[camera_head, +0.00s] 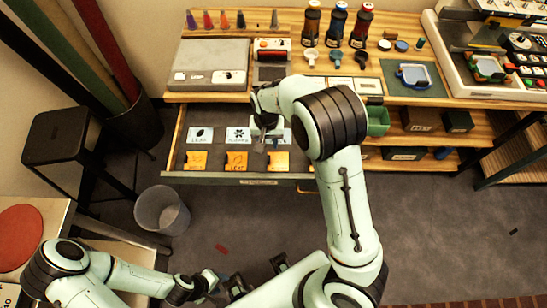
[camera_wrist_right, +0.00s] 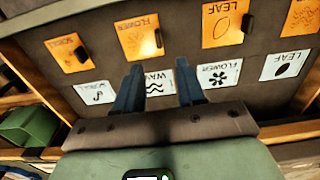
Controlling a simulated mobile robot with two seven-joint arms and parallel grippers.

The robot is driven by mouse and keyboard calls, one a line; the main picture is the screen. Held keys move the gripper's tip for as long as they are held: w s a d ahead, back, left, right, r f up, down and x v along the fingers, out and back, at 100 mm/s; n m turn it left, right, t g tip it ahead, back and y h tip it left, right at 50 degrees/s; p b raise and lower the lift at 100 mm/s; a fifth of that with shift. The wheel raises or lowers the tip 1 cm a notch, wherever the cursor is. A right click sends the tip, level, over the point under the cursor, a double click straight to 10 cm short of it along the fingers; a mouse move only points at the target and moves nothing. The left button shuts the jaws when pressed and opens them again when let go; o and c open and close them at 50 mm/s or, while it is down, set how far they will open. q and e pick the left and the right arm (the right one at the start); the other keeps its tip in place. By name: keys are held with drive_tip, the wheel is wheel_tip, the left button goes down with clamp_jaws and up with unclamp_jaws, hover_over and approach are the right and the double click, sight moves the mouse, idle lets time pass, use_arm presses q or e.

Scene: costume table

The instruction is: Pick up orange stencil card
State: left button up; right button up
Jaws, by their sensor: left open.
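Orange stencil cards lie in a row at the front of an open drawer (camera_head: 250,181). In the head view they are a left card (camera_head: 196,160), a middle card (camera_head: 236,161) and a right card (camera_head: 279,161). My left gripper (camera_head: 212,281) is open, low and away from the drawer.
White leaf (camera_head: 200,135) and flower (camera_head: 237,134) cards lie behind the orange row. My right arm hides the drawer's right part. A waste bin (camera_head: 162,210) stands on the floor at front left; bottles (camera_head: 335,25) stand on the tabletop.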

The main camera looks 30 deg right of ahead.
hover_over(269, 158)
drive_tip(key=f, duration=0.4)
drive_tip(key=shift+w+f, duration=0.3)
drive_tip(key=f, duration=0.5)
drive_tip(key=shift+s+b, duration=0.2)
drive_tip(key=shift+b, duration=0.2)
clamp_jaws()
